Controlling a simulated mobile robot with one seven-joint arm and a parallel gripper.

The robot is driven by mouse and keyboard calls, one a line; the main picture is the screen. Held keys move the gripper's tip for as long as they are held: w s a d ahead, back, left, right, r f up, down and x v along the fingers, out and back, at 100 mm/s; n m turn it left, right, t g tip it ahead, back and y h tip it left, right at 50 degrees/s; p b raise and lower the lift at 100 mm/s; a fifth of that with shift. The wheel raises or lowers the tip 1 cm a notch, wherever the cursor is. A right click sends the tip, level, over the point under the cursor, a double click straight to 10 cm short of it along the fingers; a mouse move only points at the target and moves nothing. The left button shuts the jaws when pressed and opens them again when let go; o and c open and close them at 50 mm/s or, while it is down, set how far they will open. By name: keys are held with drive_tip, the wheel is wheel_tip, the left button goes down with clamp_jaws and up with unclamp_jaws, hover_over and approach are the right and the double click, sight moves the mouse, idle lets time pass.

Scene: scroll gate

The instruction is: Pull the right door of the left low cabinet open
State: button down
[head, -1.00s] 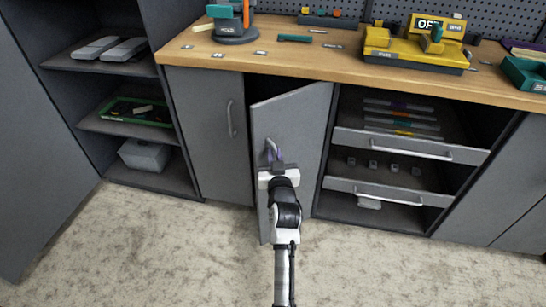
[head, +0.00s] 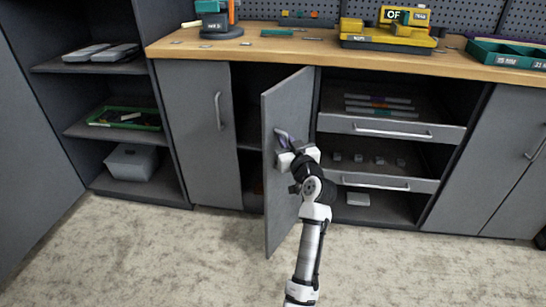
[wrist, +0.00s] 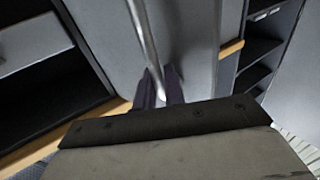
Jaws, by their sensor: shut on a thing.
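The left low cabinet has two grey doors under the wooden worktop. Its left door (head: 200,135) is closed, with a vertical bar handle (head: 218,111). Its right door (head: 288,110) stands partly open, swung outward on its right edge, with dark interior showing to its left. My gripper (head: 283,140) is at the right door's handle. In the wrist view the fingers (wrist: 158,88) are closed around the metal bar handle (wrist: 143,40), which runs up between them. The lower end of the handle is hidden by the gripper.
An open drawer unit (head: 385,150) with two pulled-out drawers is right of the open door. Open shelves (head: 120,110) with boxes stand at the left. The wooden worktop (head: 290,52) holds tools and a yellow device (head: 390,35). The floor (head: 150,250) in front is clear.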

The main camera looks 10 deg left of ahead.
drive_tip(key=shift+s+d+f+n+g+y+b, duration=0.1)
drive_tip(key=shift+d+f+n+g+y+b, duration=0.2)
drive_tip(key=shift+d+n+g+y+b, duration=0.35)
drive_tip(key=shift+s+d+f+n+g+y+b, duration=0.1)
drive_tip(key=shift+d+f+n+g+y+b, duration=0.35)
drive_tip(key=shift+d+b, duration=0.55)
drive_tip(key=shift+s+d+f+n+g+y+b, duration=0.15)
drive_tip(key=shift+d+n+g+y+b, duration=0.3)
drive_tip(key=shift+d, duration=0.65)
drive_tip(key=c, duration=1.6)
unclamp_jaws()
drive_tip(key=shift+w+f, duration=0.1)
drive_tip(key=shift+f, duration=0.05)
drive_tip(key=shift+c, duration=0.2)
drive_tip(key=v, duration=0.7)
drive_tip(key=shift+s+d, duration=0.2)
drive_tip(key=shift+s, duration=0.05)
drive_tip(key=shift+s, duration=0.1)
